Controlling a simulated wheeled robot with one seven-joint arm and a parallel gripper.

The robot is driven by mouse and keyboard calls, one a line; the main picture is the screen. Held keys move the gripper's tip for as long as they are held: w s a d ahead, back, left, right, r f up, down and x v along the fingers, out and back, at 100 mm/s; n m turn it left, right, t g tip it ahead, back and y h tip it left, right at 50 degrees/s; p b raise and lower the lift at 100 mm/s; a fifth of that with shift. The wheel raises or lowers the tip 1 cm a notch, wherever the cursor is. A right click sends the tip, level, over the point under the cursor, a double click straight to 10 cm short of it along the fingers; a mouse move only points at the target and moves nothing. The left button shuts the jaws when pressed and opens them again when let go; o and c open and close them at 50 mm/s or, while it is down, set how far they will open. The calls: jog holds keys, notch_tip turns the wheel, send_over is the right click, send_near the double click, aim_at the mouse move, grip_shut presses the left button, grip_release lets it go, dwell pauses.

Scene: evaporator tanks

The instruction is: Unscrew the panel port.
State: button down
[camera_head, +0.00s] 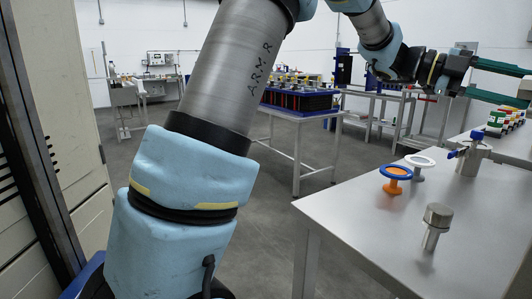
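My gripper (514,86) is at the upper right, above the far part of the right-hand table. Its two green fingers are spread apart and point to the right; their ends reach the picture's edge. I cannot tell which item is the panel port. A metal fitting with a round knurled cap (438,216) stands upright on the steel table (370,232), well apart from my gripper. A metal valve with a blue handle (470,152) stands farther back.
A blue-rimmed orange handwheel (395,178) and a white handwheel (418,165) stand on the table. Small coloured items (503,121) are at its right back. A white cabinet (45,150) is on the left. Open floor (275,215) lies between cabinet and table.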

jog(key=shift+w+a, duration=0.25)
jog(key=shift+w, duration=0.1)
jog(key=w+a, duration=0.1)
jog(key=w+p, duration=0.1)
jog(key=w+a, duration=0.1)
jog(key=w, duration=0.1)
jog(key=shift+a, duration=0.3)
